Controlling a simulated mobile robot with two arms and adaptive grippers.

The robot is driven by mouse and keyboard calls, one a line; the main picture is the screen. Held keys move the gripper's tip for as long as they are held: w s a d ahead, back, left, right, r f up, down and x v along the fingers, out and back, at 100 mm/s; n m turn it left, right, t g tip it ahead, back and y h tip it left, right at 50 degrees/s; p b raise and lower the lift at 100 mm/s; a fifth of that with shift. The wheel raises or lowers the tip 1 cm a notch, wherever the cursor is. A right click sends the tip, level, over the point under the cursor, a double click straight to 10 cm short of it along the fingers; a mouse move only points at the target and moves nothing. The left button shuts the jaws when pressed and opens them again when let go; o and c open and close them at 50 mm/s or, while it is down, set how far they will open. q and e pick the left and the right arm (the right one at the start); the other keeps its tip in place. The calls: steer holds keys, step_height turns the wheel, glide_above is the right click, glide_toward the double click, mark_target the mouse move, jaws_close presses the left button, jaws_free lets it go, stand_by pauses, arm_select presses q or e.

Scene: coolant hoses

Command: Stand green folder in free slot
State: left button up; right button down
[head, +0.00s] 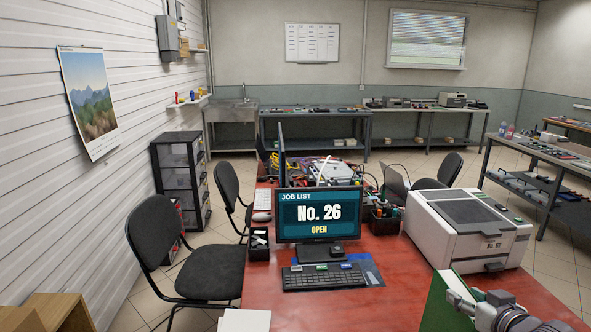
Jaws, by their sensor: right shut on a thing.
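The green folder (437,304) stands upright on edge at the bottom right in the head view, its lower part cut off by the picture edge. My right gripper (463,298) is shut on the folder's right edge. My left gripper is out of view. No slotted holder is clearly recognisable. A light wooden piece (62,308) shows at the bottom left corner, mostly cut off, and I cannot tell whether it has slots.
The red table (400,275) carries a monitor (319,214), a keyboard (323,277), a white printer (468,229) just beyond the folder, and a white block (244,320) at the front edge. A black chair (180,260) stands left of the table.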

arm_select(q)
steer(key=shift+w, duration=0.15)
arm_select(e)
steer(key=s+a+f, duration=0.2)
steer(key=s+a, duration=0.9)
steer(key=a, duration=0.5)
steer(key=shift+s+a+f, duration=0.2)
steer(key=shift+f, duration=0.05)
